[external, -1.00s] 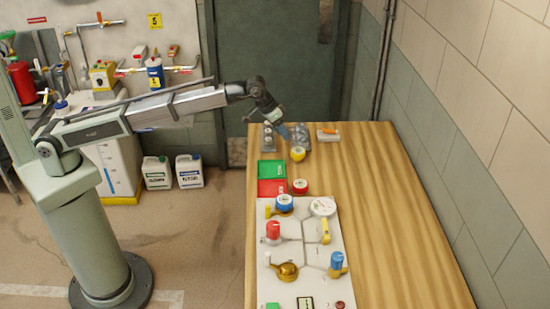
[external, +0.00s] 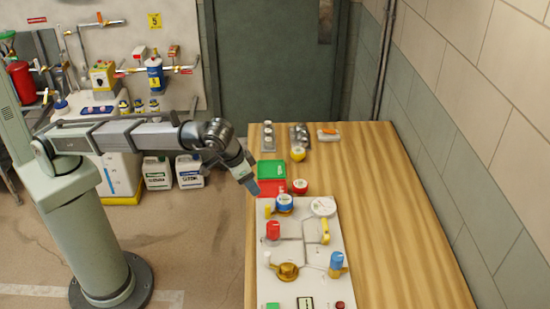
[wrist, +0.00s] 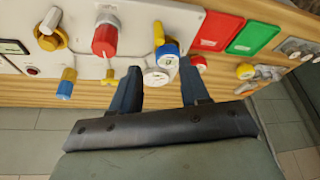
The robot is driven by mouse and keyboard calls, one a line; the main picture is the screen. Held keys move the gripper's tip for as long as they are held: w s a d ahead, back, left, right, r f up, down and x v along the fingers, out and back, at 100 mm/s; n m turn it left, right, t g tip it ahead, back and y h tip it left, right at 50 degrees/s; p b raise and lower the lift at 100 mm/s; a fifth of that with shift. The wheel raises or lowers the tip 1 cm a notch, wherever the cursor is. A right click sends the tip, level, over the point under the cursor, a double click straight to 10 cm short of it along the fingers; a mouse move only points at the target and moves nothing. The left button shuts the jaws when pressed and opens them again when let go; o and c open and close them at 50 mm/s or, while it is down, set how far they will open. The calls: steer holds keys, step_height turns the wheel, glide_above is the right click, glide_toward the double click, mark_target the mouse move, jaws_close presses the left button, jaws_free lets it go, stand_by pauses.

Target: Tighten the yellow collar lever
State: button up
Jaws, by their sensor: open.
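Several parts on the white panel (external: 306,227) carry yellow, and I cannot tell for sure which is the collar lever. A blue-topped round fitting (external: 284,203) has a yellow tab (external: 268,212) at its side; the tab also shows in the wrist view (wrist: 158,33). A yellow lever (external: 325,232) stands below the white gauge (external: 323,206). A blue handle with a yellow collar (external: 337,264) is lower right; it shows in the wrist view (wrist: 66,83). My gripper (external: 254,189) is open and empty, apart from these, above the table's left edge near the red tray. Its fingers (wrist: 159,78) frame the gauge.
A red knob (external: 273,230) and a brass valve (external: 287,271) stand on the panel. Green (external: 271,169) and red (external: 266,188) trays lie beyond it, with a red-and-white cap (external: 300,186) and a yellow-topped one (external: 297,153). The table's right side is clear.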

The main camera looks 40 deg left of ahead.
mark_target(266, 207)
steer(key=x, duration=1.3)
steer(key=shift+d+f, duration=0.15)
steer(key=shift+f, duration=0.15)
jaws_close()
stand_by(0.3)
